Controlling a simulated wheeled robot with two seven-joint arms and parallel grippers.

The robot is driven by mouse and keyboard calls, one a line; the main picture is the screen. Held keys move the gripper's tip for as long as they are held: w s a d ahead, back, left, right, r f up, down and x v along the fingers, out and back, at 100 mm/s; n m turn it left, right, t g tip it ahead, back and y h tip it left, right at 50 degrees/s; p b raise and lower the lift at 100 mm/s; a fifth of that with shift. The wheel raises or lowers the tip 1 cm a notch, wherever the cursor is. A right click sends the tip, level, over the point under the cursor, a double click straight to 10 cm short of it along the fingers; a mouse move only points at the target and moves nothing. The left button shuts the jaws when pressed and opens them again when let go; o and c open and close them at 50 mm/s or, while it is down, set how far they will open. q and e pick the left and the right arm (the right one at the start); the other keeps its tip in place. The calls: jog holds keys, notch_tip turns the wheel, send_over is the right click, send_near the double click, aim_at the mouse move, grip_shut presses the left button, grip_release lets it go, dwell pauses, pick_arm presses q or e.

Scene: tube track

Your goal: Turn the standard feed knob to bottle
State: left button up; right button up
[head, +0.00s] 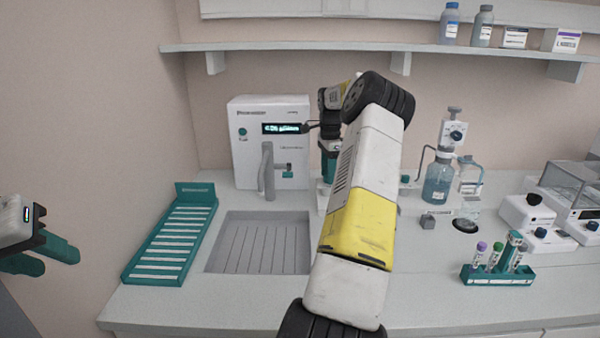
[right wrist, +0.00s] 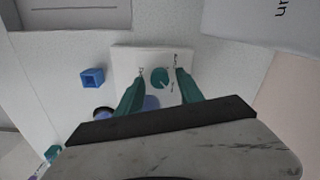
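In the right wrist view a round teal knob (right wrist: 159,78) sits on a white plate (right wrist: 126,58) with small dark marks around it. The marks are too small to read, and I cannot tell which one the knob points to. My right gripper (right wrist: 158,73) is open, with one teal finger on each side of the knob. Contact is not visible. In the head view my right gripper (head: 329,167) is beside the white machine (head: 245,113), and my right arm hides most of the plate. My left gripper (head: 38,256) is open and empty at the left edge.
A teal rack (head: 165,250) and a recessed grey sink (head: 255,245) lie on the left of the bench. A bottle with a dispenser (head: 438,185), a tube rack (head: 497,277) and instruments (head: 535,215) stand right. A shelf (head: 290,47) runs above.

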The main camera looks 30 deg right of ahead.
grip_shut()
jog(key=shift+n, duration=0.4)
jog(key=n, duration=0.4)
jog(key=shift+r, duration=0.1)
jog(key=n, duration=0.4)
jog(key=shift+n, duration=0.3)
jog(key=n, duration=0.4)
jog(key=shift+w, duration=0.1)
jog(key=n, duration=0.4)
jog(key=shift+n, duration=0.4)
